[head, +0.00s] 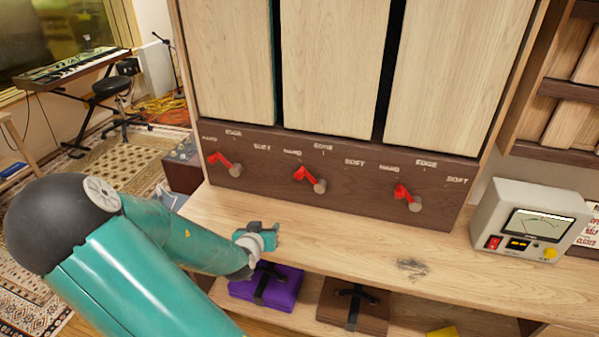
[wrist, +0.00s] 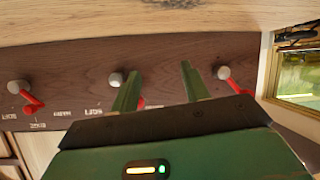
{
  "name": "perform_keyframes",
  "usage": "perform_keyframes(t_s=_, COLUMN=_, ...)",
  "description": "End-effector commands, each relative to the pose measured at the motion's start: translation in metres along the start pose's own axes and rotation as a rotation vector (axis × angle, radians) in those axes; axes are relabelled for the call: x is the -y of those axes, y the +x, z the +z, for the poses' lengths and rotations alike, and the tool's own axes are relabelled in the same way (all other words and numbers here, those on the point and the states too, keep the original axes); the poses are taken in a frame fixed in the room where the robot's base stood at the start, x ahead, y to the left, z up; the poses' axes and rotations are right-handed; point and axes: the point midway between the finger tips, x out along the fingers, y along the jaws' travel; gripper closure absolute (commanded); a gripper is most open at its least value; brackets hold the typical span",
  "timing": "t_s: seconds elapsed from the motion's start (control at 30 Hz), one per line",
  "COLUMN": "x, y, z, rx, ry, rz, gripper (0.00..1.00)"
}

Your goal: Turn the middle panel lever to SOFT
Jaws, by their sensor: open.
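The middle lever (head: 302,174) is a red handle on a grey knob, set in the dark brown panel strip (head: 340,195). Its handle points up and left, toward the label at its left, with EDGE above and SOFT to the right. My gripper (head: 270,236) is below and left of it in the head view, over the wooden shelf, apart from the lever. In the wrist view, which is upside down, the open, empty gripper (wrist: 159,67) faces the panel. The middle knob (wrist: 115,79) shows just left of the left finger, which partly hides the red handle.
Similar red levers sit at the left (head: 222,162) and right (head: 405,195), both pointing left. Tall pale wood panels (head: 335,60) rise above. A meter box (head: 525,222) stands on the shelf (head: 350,240) at right. A purple case (head: 265,285) lies below. The shelf front is mostly clear.

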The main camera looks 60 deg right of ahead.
Motion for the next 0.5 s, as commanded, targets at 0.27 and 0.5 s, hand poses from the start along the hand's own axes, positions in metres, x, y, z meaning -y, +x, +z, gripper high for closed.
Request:
perform_keyframes(t_s=0.27, x=-0.059, y=0.011, z=-0.065, rx=-0.355, ry=-0.113, rz=0.164, gripper=0.54)
perform_keyframes(t_s=0.5, x=-0.067, y=0.018, z=-0.083, rx=-0.419, ry=-0.13, rz=0.183, gripper=0.54)
